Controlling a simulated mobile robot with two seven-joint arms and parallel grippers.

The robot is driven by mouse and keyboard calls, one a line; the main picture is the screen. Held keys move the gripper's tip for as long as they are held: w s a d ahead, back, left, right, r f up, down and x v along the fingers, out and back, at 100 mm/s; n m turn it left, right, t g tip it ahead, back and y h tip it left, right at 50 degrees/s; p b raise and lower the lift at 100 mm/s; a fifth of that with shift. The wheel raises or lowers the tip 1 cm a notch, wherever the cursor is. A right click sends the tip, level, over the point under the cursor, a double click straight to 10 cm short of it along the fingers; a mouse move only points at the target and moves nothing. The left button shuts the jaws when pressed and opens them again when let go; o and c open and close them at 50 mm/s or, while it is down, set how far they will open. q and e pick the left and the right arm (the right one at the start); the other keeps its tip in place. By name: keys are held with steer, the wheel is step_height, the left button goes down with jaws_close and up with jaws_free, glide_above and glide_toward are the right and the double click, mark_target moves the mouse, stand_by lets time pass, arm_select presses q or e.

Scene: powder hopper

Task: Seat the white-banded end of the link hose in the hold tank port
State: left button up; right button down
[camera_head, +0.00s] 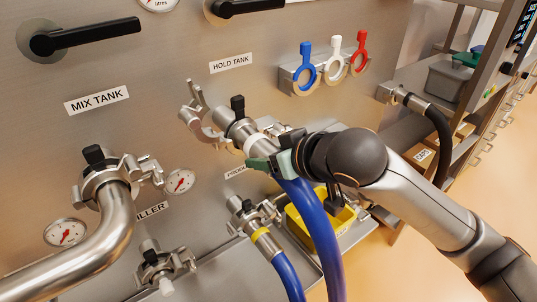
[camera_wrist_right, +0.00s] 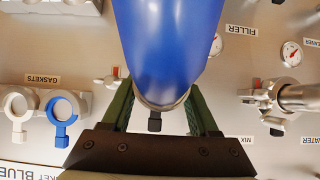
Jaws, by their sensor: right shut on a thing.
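The blue link hose (camera_head: 322,235) hangs from my right gripper (camera_head: 277,162), which is shut on it just below the white band (camera_head: 257,143). The metal end beyond the band points up and left at the hold tank port (camera_head: 237,122), under the HOLD TANK label (camera_head: 230,63). The end is in line with the port and close or touching; I cannot tell whether it is fully seated. The port's clamp (camera_head: 196,112) hangs open to the left. In the right wrist view the hose (camera_wrist_right: 167,45) fills the space between the green fingers (camera_wrist_right: 160,115) and hides the port. My left gripper is out of view.
A yellow-banded blue hose (camera_head: 285,275) sits on a lower port. A bent steel pipe (camera_head: 118,215) is on the mix tank port at left. Gasket rings (camera_head: 333,66) hang at upper right. A yellow bin (camera_head: 318,226) is behind the hose.

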steer(key=shift+r, duration=0.1)
steer(key=shift+c, duration=0.4)
jaws_free()
steer(key=shift+f, duration=0.5)
steer(key=shift+s+d+r, duration=0.15)
steer(key=shift+r, duration=0.15)
steer(key=p+v, duration=0.1)
steer(key=v, duration=1.1)
steer(key=shift+r, duration=0.15)
